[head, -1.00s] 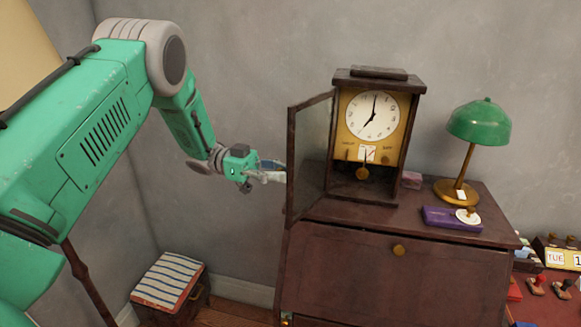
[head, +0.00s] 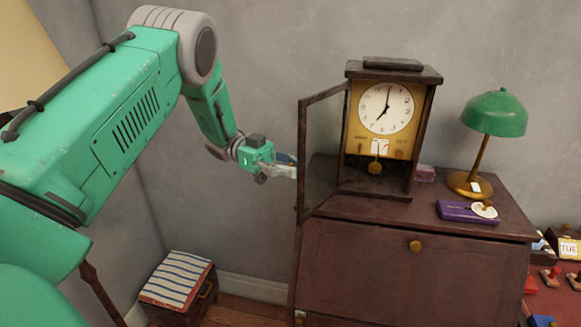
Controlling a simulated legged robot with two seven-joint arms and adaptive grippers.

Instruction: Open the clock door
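The clock (head: 385,120) is a dark wooden case with a white dial and a brass pendulum, standing on a brown cabinet. Its glazed clock door (head: 321,152) is swung wide open to the left, so the dial and pendulum are uncovered. My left gripper (head: 286,168) is at the left edge of the door, at about mid-height. Its fingertips are partly hidden at the door frame, so I cannot tell whether they are closed on it. My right gripper is not in view.
The cabinet (head: 350,255) has a brass knob. A striped-top stool (head: 175,280) stands on the floor at left. Grey wall lies behind.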

